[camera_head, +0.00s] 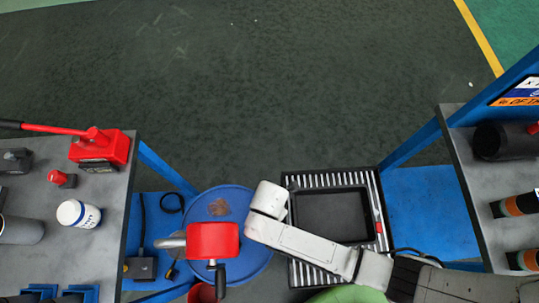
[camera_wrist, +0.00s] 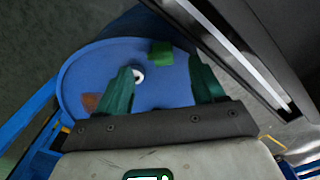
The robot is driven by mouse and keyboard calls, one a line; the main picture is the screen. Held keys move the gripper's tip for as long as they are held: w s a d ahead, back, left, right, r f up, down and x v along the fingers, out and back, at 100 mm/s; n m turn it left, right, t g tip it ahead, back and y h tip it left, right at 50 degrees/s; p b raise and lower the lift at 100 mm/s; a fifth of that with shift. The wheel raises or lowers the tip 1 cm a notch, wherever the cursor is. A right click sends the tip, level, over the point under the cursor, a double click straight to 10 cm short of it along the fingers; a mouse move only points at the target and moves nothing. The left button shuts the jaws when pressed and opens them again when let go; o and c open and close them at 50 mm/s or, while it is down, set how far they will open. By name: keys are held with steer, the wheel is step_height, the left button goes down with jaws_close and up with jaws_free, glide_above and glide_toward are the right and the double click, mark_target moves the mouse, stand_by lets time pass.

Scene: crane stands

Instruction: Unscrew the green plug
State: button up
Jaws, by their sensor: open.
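The green plug (camera_wrist: 161,53) shows in the wrist view as a small green block at the far part of the blue drum's top (camera_wrist: 112,62). My gripper (camera_wrist: 163,84) is open above the drum top, its two green fingers spread apart. The plug lies beyond the fingertips, roughly between them in the picture, and nothing is held. A small white round fitting (camera_wrist: 138,76) shows beside the left finger. In the head view the blue drum (camera_head: 250,258) stands low between the benches. My arm and a red object cover part of it; I cannot make out the plug or fingers there.
A red object with a dark handle (camera_head: 213,240) overlaps the drum in the head view. A black tray on a striped rack (camera_head: 331,217) stands right of the drum. Cluttered grey benches (camera_head: 97,181) flank both sides. A large dark edge (camera_wrist: 262,40) fills the wrist view's upper right.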

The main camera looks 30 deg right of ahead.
steer(key=shift+f, duration=1.85)
steer(key=c, duration=1.2)
steer(key=shift+r, duration=0.1)
steer(key=shift+c, duration=0.3)
steer(key=shift+r+p, duration=1.8)
steer(key=shift+r, duration=0.15)
